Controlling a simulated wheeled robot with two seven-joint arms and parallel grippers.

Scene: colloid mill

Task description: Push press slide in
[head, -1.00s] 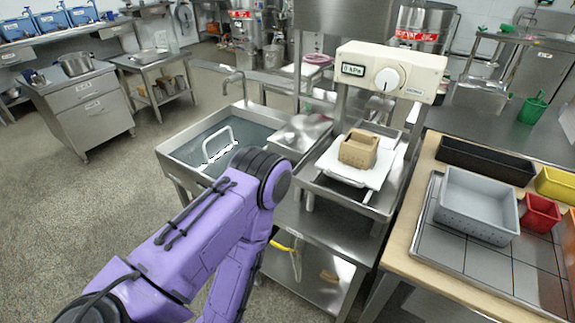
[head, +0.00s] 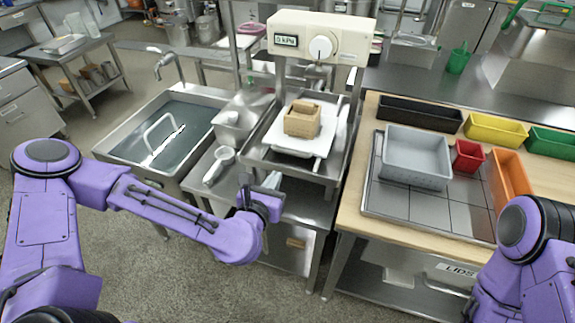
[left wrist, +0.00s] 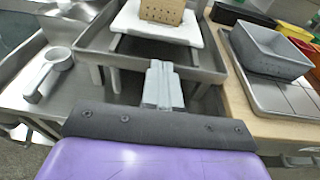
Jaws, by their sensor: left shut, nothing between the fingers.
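The press slide (head: 300,142) is a white plate pulled out toward me, under the press head (head: 322,38) with its dial and display. A tan perforated wooden box (head: 302,119) sits on it. The slide also shows in the left wrist view (left wrist: 158,28), with the lower part of the box (left wrist: 162,11) above it. My left gripper (head: 272,180) is shut and empty, in front of the press tray and a little below the slide. In the left wrist view its fingers (left wrist: 160,76) are together, pointing at the tray's front. My right arm shows at the lower right; its gripper is out of view.
A water sink (head: 160,130) stands left, with a white scoop (head: 218,165) on the counter beside the press. On the right, a wooden table (head: 350,215) carries a grey perforated bin (head: 415,160) and several coloured bins.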

